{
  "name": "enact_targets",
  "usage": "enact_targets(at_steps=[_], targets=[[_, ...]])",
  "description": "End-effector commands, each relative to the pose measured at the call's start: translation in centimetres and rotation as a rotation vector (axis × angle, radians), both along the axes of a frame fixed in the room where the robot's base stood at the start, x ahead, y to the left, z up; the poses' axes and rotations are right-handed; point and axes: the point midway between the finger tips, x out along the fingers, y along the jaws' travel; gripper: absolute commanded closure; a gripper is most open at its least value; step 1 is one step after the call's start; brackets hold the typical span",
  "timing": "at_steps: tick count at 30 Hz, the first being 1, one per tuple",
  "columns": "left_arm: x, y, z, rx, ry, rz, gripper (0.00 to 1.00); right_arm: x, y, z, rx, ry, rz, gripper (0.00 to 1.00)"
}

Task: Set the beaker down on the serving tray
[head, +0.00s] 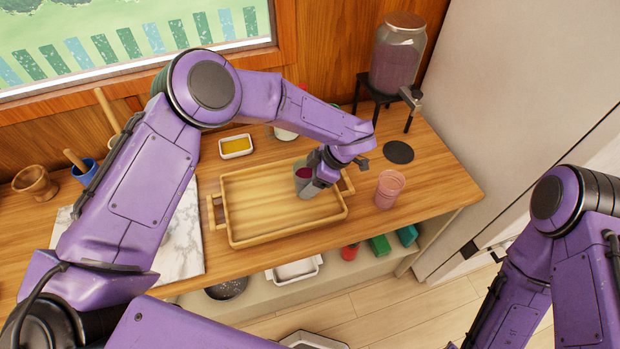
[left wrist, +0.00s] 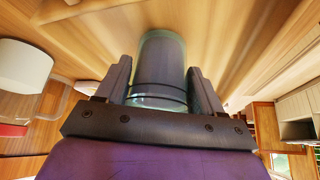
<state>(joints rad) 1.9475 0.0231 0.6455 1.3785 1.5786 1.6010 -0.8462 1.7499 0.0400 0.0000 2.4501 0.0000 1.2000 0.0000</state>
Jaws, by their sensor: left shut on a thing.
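The beaker (head: 301,174) is a greyish, see-through cup with dark red contents showing at its mouth. My left gripper (head: 310,186) is shut on it, and it looks upright over the right part of the wooden serving tray (head: 236,238). In the left wrist view the beaker (left wrist: 160,62) sits between the two dark fingers of my left gripper (left wrist: 161,82). I cannot tell whether its base touches the tray. The gripper hides part of its lower side. My right arm shows at the right, but its gripper is out of view.
A pink cup (head: 389,188) stands right of the tray, near a dark round coaster (head: 398,152). A drink dispenser (head: 397,58) stands behind them. A small dish of yellow stuff (head: 235,146) is behind the tray. A marble board (head: 183,242) lies left. The tray's left half is empty.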

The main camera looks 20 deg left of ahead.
Motion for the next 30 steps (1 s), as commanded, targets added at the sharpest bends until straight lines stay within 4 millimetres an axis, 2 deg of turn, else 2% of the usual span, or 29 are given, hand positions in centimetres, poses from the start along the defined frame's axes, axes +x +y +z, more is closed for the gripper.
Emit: enact_targets(at_steps=[6, 7, 9, 10, 20, 23, 30], targets=[[0.0, 0.0, -0.4, 0.0, 0.0, 0.001, 0.77, 0.0, 0.0, -0.2, 0.0, 0.0, 0.0, 0.57], [0.0, 0.0, -0.4, 0.0, 0.0, 0.001, 0.29, 0.0, 0.0, -0.2, 0.0, 0.0, 0.0, 0.57], [0.0, 0.0, -0.3, 0.0, 0.0, 0.001, 0.07, 0.0, 0.0, -0.2, 0.0, 0.0, 0.0, 0.57], [0.0, 0.0, -0.3, 0.0, 0.0, 0.001, 0.03, 0.0, 0.0, -0.2, 0.0, 0.0, 0.0, 0.57], [0.1, -0.3, 0.0, -0.001, -0.002, 0.0, 0.03, 0.0, 0.0, -0.5, 0.0, 0.0, 0.0, 0.57], [0.3, -1.1, 1.3, -0.001, -0.005, 0.0, 0.03, 0.0, 0.0, -1.3, 0.0, 0.0, 0.0, 0.57], [0.9, -3.9, 6.2, -0.001, -0.005, 0.001, 0.03, 0.0, 0.0, -3.0, 0.0, 0.0, 0.0, 0.57]])
